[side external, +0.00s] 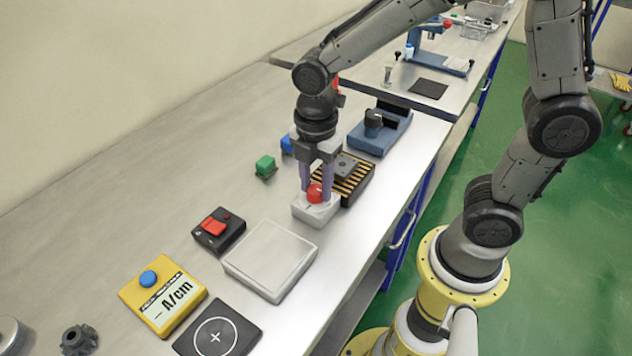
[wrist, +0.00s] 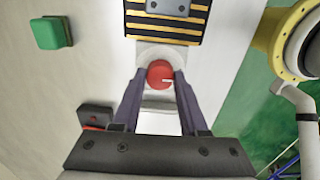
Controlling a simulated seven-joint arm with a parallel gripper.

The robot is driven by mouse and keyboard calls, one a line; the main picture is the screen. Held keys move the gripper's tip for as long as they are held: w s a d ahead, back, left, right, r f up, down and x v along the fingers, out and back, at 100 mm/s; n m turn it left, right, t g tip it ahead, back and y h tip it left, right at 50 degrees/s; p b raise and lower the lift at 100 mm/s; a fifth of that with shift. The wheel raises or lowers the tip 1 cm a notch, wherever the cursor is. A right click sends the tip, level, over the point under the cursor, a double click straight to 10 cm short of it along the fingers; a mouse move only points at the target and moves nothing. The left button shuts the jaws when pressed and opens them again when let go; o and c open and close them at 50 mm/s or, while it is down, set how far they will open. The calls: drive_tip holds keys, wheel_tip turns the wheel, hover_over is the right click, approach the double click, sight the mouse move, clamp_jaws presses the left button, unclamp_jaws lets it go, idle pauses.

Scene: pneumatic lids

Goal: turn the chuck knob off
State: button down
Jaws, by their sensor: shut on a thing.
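The chuck knob (side external: 315,193) is a red round knob on a light grey box (side external: 322,214) on the bench. In the wrist view the red knob (wrist: 160,74) shows a small pale mark on its right side. My gripper (side external: 317,186) points down over the box, with its purple fingers on either side of the knob. In the wrist view my gripper (wrist: 160,80) is shut on the knob, a fingertip at each side. Whether the pale mark means on or off cannot be told.
A black-and-yellow striped block (side external: 352,178) adjoins the knob box. A pale square plate (side external: 270,258), a black box with a red switch (side external: 217,230) and a yellow meter (side external: 163,294) stand nearer. A green block (side external: 265,165) and a blue device (side external: 380,134) lie beyond.

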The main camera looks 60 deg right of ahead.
sight(316, 188)
drive_tip(key=shift+c, duration=2.2)
unclamp_jaws()
wheel_tip(316, 188, up, 14)
